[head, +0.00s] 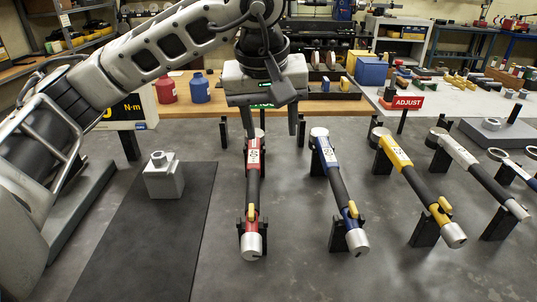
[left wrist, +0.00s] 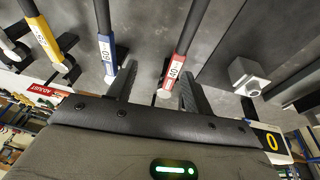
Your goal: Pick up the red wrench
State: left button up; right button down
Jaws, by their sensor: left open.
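The red wrench (head: 253,162) rests on black stands, its red head end at the back and its silver end cap toward me. My left gripper (head: 271,125) is above its far end, fingers open and pointing down. In the left wrist view, the red wrench (left wrist: 177,62), marked with a number, shows between the two open fingers (left wrist: 155,88), nearer the right one. The gripper holds nothing. My right gripper is not in view.
A blue wrench (head: 328,155), a yellow wrench (head: 396,152) and a grey-white wrench (head: 459,152) lie on stands to the right. A metal block (head: 164,181) stands on a black mat (head: 130,245) to the left. A red ADJUST sign (head: 408,103) stands behind.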

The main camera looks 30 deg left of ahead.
pick_arm(q)
jog(key=w+a+r+y, duration=0.1)
jog(key=a+r+y, duration=0.1)
jog(key=a, duration=0.2)
send_over(254, 157)
jog(key=s+d, duration=0.1)
jog(key=shift+t, duration=0.3)
notch_tip(254, 157, down, 9)
jog(key=shift+d+r+p, duration=0.1)
jog(key=shift+p, duration=0.2)
jog(key=shift+s+p+x, duration=0.2)
jog(key=shift+p+x, duration=0.1)
jog(key=shift+x, duration=1.1)
jog(key=shift+s+p+x, duration=0.2)
jog(key=shift+p+x, duration=0.05)
jog(key=shift+x, duration=1.2)
grip_shut()
